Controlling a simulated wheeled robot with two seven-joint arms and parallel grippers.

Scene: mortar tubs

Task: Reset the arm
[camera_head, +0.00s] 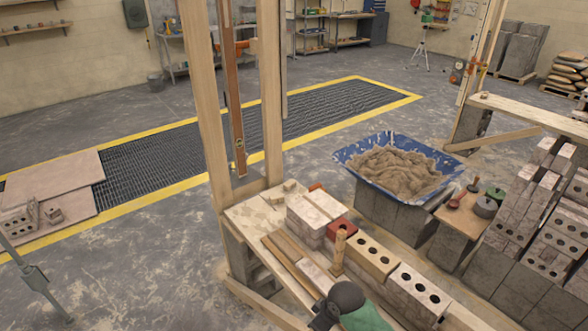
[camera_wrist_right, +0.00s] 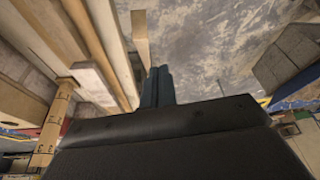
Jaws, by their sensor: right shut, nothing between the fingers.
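My right gripper (camera_wrist_right: 158,88) shows in the right wrist view, with its two dark fingers pressed together and nothing between them. It is beside long wooden boards (camera_wrist_right: 112,50), which run along its left side. A wooden stick with dark marks (camera_wrist_right: 54,125) stands farther left in that view. The same kind of stick (camera_head: 339,250) stands on the bench among the bricks in the head view. I do not make out the right gripper's fingers in the head view. My left gripper is in neither view.
A blue tub of mortar (camera_head: 350,155) sits on grey blocks. Bricks with holes (camera_head: 420,290) line the front right. A timber frame (camera_head: 205,110) rises beside the bench. A yellow-edged floor grating (camera_head: 330,110) lies behind. Grey floor is open at the left.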

